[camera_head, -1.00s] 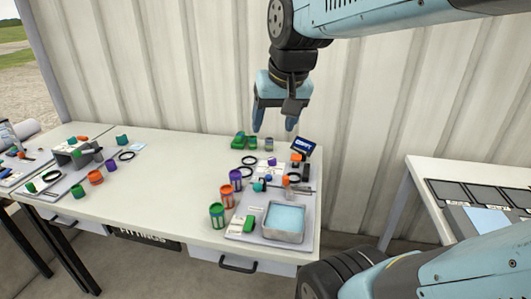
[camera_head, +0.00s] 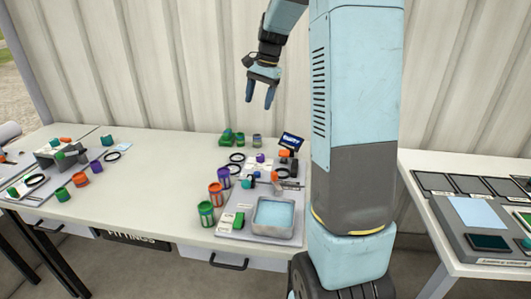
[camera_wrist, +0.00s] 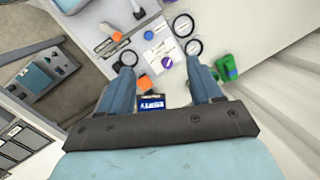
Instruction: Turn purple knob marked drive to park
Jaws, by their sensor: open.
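A small purple knob (camera_head: 260,158) sits on the grey fittings board (camera_head: 229,220) on the white table. It also shows in the wrist view (camera_wrist: 166,63), between and beyond my fingertips; its marking is too small to read. My gripper (camera_head: 259,101) is open and empty, pointing down, well above the back of the table. In the wrist view its two fingers (camera_wrist: 161,76) frame the board from above. Other purple pieces are a can-like piece (camera_head: 223,178) on the board's left and a piece (camera_head: 95,168) at the table's left.
A blue-filled tray (camera_head: 274,233) is at the board's front. Orange and green cans (camera_head: 206,213) stand at its left edge. A dark blue sign (camera_head: 291,140) and green blocks (camera_head: 229,138) are behind.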

